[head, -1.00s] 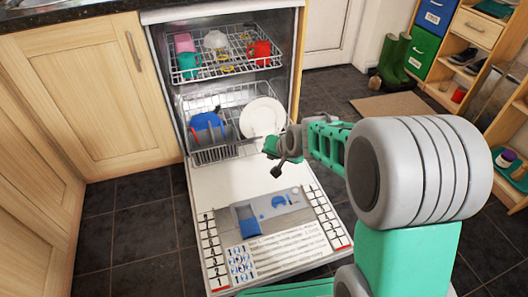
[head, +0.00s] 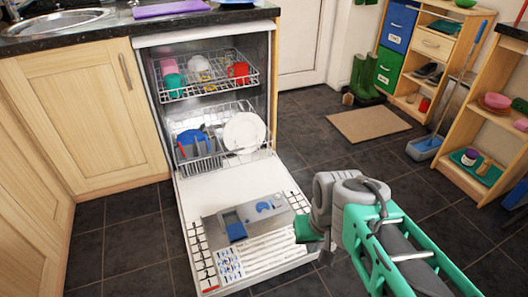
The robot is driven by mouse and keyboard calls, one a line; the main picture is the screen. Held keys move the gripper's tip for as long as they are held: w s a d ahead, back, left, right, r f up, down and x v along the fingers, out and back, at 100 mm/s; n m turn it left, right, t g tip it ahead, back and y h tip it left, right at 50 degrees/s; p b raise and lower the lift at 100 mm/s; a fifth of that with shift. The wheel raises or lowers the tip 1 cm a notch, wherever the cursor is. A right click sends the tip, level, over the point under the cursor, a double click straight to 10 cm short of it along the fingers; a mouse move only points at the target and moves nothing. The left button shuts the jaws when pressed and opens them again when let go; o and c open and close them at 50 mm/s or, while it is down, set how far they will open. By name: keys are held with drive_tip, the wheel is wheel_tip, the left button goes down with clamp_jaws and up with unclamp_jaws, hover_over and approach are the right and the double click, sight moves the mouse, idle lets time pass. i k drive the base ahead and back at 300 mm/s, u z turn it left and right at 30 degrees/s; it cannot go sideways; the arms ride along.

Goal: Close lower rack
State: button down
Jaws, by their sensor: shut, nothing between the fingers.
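The lower rack (head: 222,166) is a wire basket low in the dishwasher in the head view. It sits mostly or wholly inside the tub, with its front near the inner edge of the lowered door (head: 205,200). It holds a white plate (head: 244,131), a blue dish (head: 192,137) and a grey cutlery basket (head: 203,160). My gripper (head: 308,229) is shut and empty. It is above the right side of the open door near its outer edge, apart from the rack. My wrist hides part of the fingers.
The upper rack (head: 203,91) holds several cups and bowls. A wooden cabinet (head: 85,110) stands left of the dishwasher. Right of it are green boots (head: 364,77), a brown mat (head: 368,124) and shelves (head: 475,140). The dark floor between is clear.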

sight(238, 150)
drive_tip(key=z, duration=1.75)
drive_tip(key=i, duration=2.8)
drive_tip(key=z, duration=3.85)
drive_tip(key=k, duration=2.9)
drive_tip(key=z, duration=0.75)
drive_tip(key=i, duration=0.85)
drive_tip(key=z, duration=0.1)
